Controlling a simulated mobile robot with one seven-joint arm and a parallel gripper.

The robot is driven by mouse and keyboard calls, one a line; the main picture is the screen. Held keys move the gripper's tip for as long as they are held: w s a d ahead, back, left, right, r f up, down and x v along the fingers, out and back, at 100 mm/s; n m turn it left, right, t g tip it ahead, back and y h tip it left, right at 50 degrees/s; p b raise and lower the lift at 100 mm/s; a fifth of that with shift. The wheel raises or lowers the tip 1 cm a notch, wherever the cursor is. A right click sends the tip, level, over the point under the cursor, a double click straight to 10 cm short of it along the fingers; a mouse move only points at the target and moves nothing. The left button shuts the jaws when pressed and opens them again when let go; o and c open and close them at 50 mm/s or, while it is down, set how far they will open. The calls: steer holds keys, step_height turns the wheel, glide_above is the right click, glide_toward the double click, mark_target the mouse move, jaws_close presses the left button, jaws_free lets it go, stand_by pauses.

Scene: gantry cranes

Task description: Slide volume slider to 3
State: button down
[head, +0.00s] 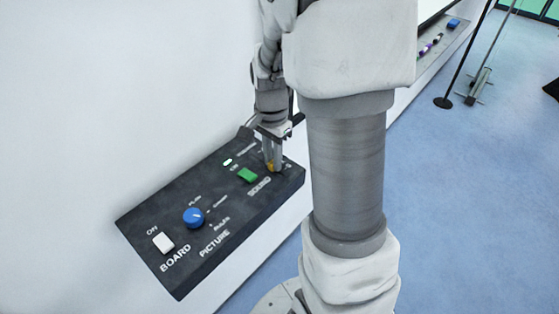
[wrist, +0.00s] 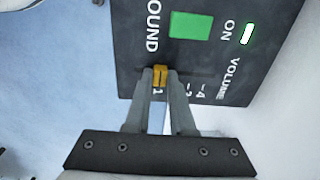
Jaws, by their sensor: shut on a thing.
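The yellow-orange volume slider knob (wrist: 160,76) is on the dark control panel (head: 235,212). My gripper (wrist: 160,72) is shut on this knob, with one finger on each side. In the head view my gripper (head: 272,166) points down at the panel's far right end, and a bit of the yellow knob shows between the fingers. In the wrist view the VOLUME scale shows a 1 near the knob and a 4 further right. The fingers cover part of the scale, so the exact setting cannot be read.
A green SOUND button (head: 247,175) sits close to my gripper, with a lit indicator (wrist: 247,34) nearby. A blue PICTURE knob (head: 193,217) and a white BOARD switch (head: 163,243) are further left. A white wall stands behind the panel.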

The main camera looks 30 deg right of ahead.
mark_target(260, 160)
steer(key=w, duration=0.1)
steer(key=w+a, duration=0.1)
steer(key=w, duration=0.2)
steer(key=shift+w+a, duration=0.1)
steer(key=shift+a, duration=0.15)
steer(key=c, duration=0.8)
jaws_free()
steer(key=shift+o, duration=0.2)
steer(key=shift+r, duration=0.1)
step_height(260, 160, up, 17)
steer(key=p, duration=0.1)
steer(key=shift+r, duration=0.15)
steer(key=s+a+n+t, duration=0.2)
steer(key=s+a+n, duration=0.2)
steer(key=s+n, duration=0.3)
steer(key=s+a+r+n+t, duration=0.1)
steer(key=s+a+n+t, duration=0.2)
steer(key=s+n, duration=0.4)
steer(key=s+a, duration=0.1)
steer(key=s, duration=0.3)
steer(key=shift+s+a+r+t, duration=0.2)
steer(key=shift+s+t, duration=0.05)
steer(key=shift+t, duration=0.05)
